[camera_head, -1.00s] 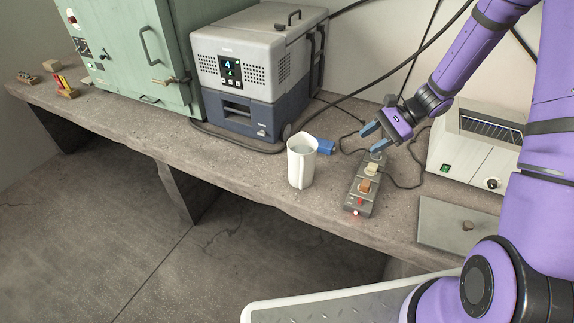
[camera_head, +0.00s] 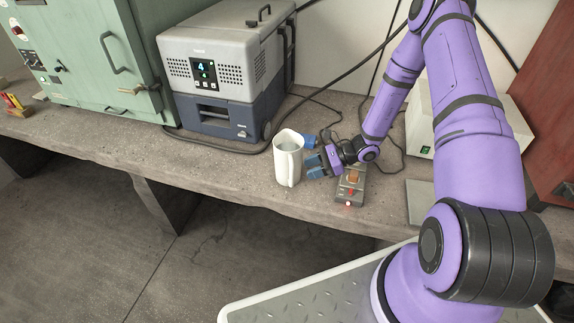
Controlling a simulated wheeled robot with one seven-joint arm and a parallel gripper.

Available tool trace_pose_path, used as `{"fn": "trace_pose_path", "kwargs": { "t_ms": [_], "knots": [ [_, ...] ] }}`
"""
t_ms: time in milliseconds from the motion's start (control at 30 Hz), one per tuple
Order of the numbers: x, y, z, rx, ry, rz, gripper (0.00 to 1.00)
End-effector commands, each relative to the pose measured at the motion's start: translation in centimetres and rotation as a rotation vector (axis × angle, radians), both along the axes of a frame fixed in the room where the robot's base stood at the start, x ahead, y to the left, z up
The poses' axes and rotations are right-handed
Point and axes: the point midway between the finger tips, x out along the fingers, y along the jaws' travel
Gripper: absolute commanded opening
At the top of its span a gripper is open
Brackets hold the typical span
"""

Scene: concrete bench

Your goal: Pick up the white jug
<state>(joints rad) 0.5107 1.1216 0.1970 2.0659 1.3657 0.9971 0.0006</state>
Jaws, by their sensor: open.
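The white jug (camera_head: 287,160) stands upright on the concrete bench, near its front edge, with its open top showing. My gripper (camera_head: 314,167) is just to the right of the jug, its blue fingertips pointing left toward it. The fingers are open and hold nothing. They look close to the jug's right side; I cannot tell whether they touch it.
A grey control box (camera_head: 351,188) with buttons sits just right of the jug, partly behind my gripper. A grey-blue machine (camera_head: 222,85) and a green cabinet (camera_head: 90,60) stand at the back left. The bench (camera_head: 225,160) left of the jug is clear.

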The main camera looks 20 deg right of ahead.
Motion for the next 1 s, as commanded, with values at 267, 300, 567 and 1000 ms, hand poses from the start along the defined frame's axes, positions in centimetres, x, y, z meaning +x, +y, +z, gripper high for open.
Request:
{"fn": "trace_pose_path", "kwargs": {
  "t_ms": [267,300,567,1000],
  "knots": [
    [0.5,2.2,-0.9,0.0,-0.001,0.001,0.46],
    [0.5,2.4,-1.1,0.0,-0.001,0.001,0.46],
    [0.8,5.5,-2.6,0.001,-0.001,0.004,0.46],
    [1.1,6.8,-3.2,0.0,-0.002,0.001,0.39]
  ]
}}
